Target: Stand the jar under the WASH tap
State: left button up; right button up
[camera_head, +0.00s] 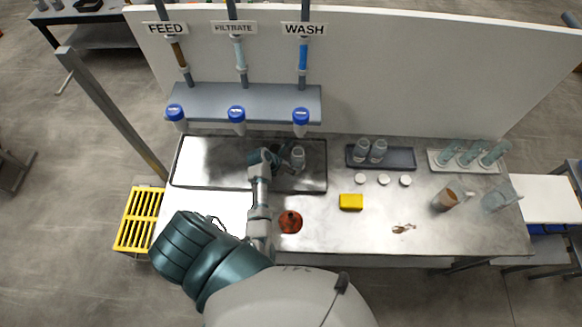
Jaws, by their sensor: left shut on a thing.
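A small clear jar (298,154) is upright at the right part of the dark metal tray (210,160). My left gripper (290,161) reaches in from the left and is shut on the jar, with its fingers partly hiding it. The WASH tap (301,116), with a blue top and a white body, hangs from the grey shelf just behind the jar in the picture. The WASH sign (305,29) is above it. I cannot tell whether the jar's base touches the tray. My right gripper is not in view.
The FEED tap (175,113) and FILTRATE tap (236,115) hang to the left. Two jars (369,149) stand in a tray at right, with white lids in front.

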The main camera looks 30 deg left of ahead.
pick_arm(q)
jog(key=shift+w+f, duration=0.1)
jog(key=shift+f, duration=0.1)
jog(key=o, duration=1.2)
jog(key=shift+d, duration=0.15)
jog(key=shift+o, duration=0.9)
jog(key=shift+d, duration=0.15)
jog(key=shift+d+r, duration=0.15)
jog(key=shift+r, duration=0.2)
jog(key=v, duration=1.2)
jog(key=shift+r, duration=0.4)
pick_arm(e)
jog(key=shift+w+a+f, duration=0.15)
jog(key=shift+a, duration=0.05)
pick_arm(q)
jog(key=shift+a, duration=0.3)
